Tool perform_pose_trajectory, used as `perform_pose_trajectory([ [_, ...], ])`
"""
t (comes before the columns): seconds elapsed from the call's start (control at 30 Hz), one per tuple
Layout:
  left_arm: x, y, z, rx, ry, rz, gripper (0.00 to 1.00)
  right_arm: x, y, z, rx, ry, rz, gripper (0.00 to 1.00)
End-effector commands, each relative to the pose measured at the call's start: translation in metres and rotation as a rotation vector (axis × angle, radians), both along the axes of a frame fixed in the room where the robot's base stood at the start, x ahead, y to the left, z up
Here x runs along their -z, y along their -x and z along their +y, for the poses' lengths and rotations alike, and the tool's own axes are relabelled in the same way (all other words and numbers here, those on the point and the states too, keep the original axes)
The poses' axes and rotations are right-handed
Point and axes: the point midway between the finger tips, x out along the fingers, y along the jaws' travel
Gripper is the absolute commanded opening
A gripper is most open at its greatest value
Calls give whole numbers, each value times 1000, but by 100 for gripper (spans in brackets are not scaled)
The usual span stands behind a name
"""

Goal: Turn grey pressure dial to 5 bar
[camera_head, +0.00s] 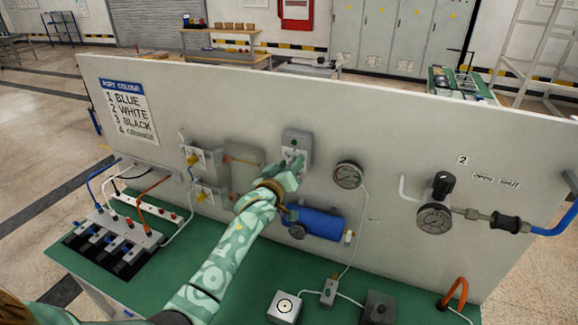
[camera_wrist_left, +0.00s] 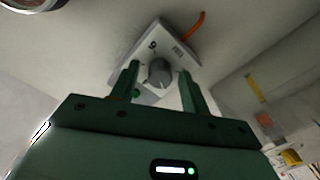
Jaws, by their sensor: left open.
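The grey dial (camera_wrist_left: 159,72) is a round knob on a pale square plate (camera_wrist_left: 146,50) fixed to the upright panel, seen in the left wrist view. My left gripper (camera_wrist_left: 157,82) is open, with one finger on each side of the dial; I cannot tell whether they touch it. In the head view the gripper (camera_head: 292,168) is in front of the lower part of the dial's grey housing (camera_head: 297,142) and hides most of the dial. The dial's scale and setting are not legible. My right gripper is in neither view.
A round gauge (camera_head: 348,175) is right of the housing, and a blue cylinder (camera_head: 320,223) is below it. Another gauge with a black knob (camera_head: 443,185) is farther right. Small switch boxes (camera_head: 195,158) are to the left. The green bench (camera_head: 235,293) holds fittings and hoses.

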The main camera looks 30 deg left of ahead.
Motion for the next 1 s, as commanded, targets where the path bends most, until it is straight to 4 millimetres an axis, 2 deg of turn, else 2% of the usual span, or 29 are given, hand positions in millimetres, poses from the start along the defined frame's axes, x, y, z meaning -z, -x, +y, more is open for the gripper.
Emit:
perform_pose_trajectory([
  [0.03, 0, 0, 0, 0, 0, 0, 46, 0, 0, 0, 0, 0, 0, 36],
  [0.2, 0, 0, 0, 0, 0, 0, 1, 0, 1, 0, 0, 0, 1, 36],
  [0.63, 0, 0, 0, -1, -68, 4, 1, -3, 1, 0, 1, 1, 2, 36],
  [1.0, -1, 0, -1, -1, -354, 22, 1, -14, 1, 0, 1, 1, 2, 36],
])
